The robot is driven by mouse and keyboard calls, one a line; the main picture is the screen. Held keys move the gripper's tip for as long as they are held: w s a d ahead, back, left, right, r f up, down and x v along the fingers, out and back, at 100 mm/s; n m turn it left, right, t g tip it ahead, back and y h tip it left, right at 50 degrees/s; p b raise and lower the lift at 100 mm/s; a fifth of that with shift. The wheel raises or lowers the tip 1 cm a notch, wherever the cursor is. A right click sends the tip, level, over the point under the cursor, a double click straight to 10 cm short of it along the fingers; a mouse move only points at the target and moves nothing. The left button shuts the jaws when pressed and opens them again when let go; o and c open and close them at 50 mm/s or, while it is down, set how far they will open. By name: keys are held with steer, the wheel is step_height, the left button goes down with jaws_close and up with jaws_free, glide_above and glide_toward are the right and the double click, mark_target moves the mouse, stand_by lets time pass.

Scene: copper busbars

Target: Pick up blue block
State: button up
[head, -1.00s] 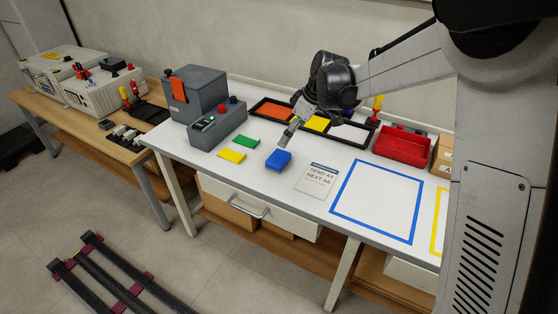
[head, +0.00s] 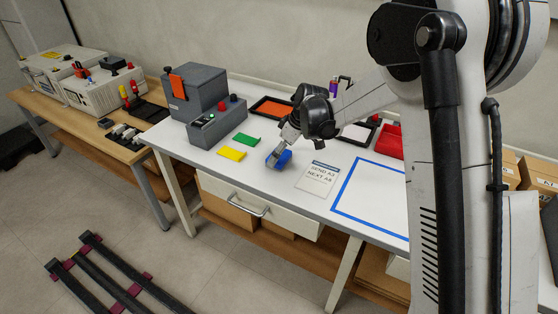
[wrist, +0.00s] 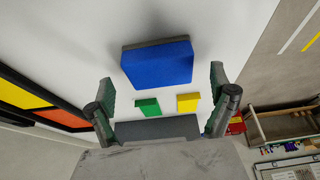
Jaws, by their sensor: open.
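The blue block (head: 284,160) lies on the white tabletop, partly hidden by my gripper in the head view. In the wrist view the blue block (wrist: 157,63) is ahead of and between the two fingers, with its blue face toward the camera. My gripper (head: 279,158) is right at the block in the head view, pointing down and to the left. In the wrist view my gripper (wrist: 161,84) is open, with one finger on each side and nothing held. I cannot tell whether a finger touches the block.
A green plate (head: 246,139) and a yellow plate (head: 231,153) lie left of the block. A grey machine (head: 205,105) stands behind them. A printed card (head: 318,178) and a blue-outlined square (head: 375,198) lie to the right. Trays (head: 272,106) line the back.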

mark_target(270, 155)
steer(key=shift+x, duration=1.2)
steer(key=shift+c, duration=0.3)
steer(key=c, duration=1.3)
steer(key=shift+r, duration=0.1)
steer(key=shift+c, duration=0.2)
steer(key=shift+r, duration=0.55)
steer(key=r, duration=0.2)
steer(key=s+a+r+p, duration=0.1)
steer(key=r, duration=0.1)
steer(key=s+a+r+p, duration=0.1)
steer(key=s+a+r, duration=0.4)
steer(key=a, duration=0.3)
steer(key=shift+s+r, duration=0.4)
steer(key=shift+s, duration=0.35)
